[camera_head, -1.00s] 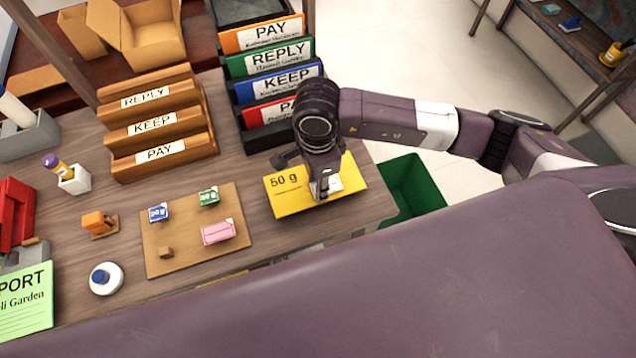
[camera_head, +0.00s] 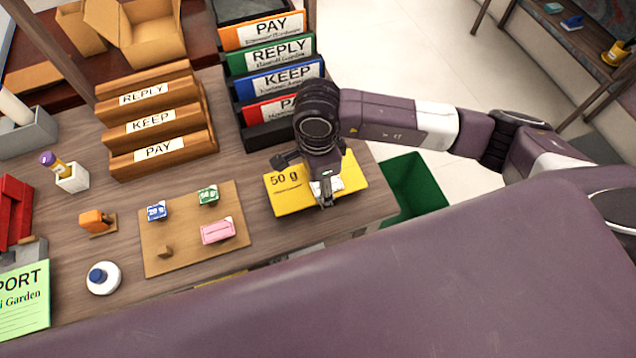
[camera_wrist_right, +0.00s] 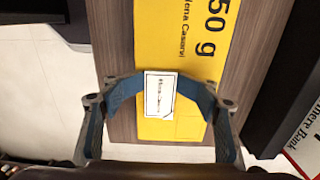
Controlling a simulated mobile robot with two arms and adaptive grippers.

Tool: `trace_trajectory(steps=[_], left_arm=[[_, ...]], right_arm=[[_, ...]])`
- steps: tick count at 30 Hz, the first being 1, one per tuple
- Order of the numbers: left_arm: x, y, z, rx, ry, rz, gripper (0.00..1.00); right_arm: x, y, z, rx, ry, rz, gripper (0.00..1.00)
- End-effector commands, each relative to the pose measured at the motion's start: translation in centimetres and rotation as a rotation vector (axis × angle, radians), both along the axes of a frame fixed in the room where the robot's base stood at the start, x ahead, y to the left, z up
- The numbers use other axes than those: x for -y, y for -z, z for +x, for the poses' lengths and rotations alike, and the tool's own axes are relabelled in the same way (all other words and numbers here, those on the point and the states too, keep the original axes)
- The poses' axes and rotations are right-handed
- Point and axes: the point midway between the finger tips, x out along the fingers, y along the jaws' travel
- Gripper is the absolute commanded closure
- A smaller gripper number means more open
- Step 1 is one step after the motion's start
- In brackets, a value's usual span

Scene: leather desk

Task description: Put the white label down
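The white label (camera_wrist_right: 160,94) shows small dark print in the right wrist view. It is between the blue fingertips of my right gripper (camera_wrist_right: 162,92), which reach its two side edges. In the head view the label (camera_head: 338,184) is partly hidden by a finger of the right gripper (camera_head: 325,190). It is over the yellow 50 g card (camera_head: 290,197), and I cannot tell whether it touches the card. The card lies flat near the desk's right front corner. My left gripper is not in view.
A tan board (camera_head: 190,250) with small blue, green and pink blocks lies left of the card. Wooden trays (camera_head: 160,125) and coloured folders (camera_head: 275,85) stand behind. A green bin (camera_head: 415,190) is beyond the desk's right edge.

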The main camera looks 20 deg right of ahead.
Motion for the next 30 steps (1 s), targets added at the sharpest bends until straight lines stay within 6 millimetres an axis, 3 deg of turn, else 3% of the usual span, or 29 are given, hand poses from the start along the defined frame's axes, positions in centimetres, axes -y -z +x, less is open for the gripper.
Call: trace_trajectory(steps=[5, 10, 11, 21, 30], left_arm=[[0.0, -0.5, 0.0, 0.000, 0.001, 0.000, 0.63], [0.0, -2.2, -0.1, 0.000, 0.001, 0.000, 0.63], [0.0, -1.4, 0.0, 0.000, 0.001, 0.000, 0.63], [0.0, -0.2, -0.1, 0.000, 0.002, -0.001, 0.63], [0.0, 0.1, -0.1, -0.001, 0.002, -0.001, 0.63]], right_arm=[[0.0, -0.3, -0.1, -0.004, -0.001, -0.001, 0.55], [0.0, -1.9, 0.0, -0.001, -0.001, 0.000, 0.55], [0.0, -2.3, 0.1, 0.003, -0.001, 0.001, 0.55], [0.0, -10.1, 0.2, 0.007, -0.002, 0.001, 0.55], [0.0, -13.2, 0.1, 0.003, -0.001, 0.000, 0.55]])
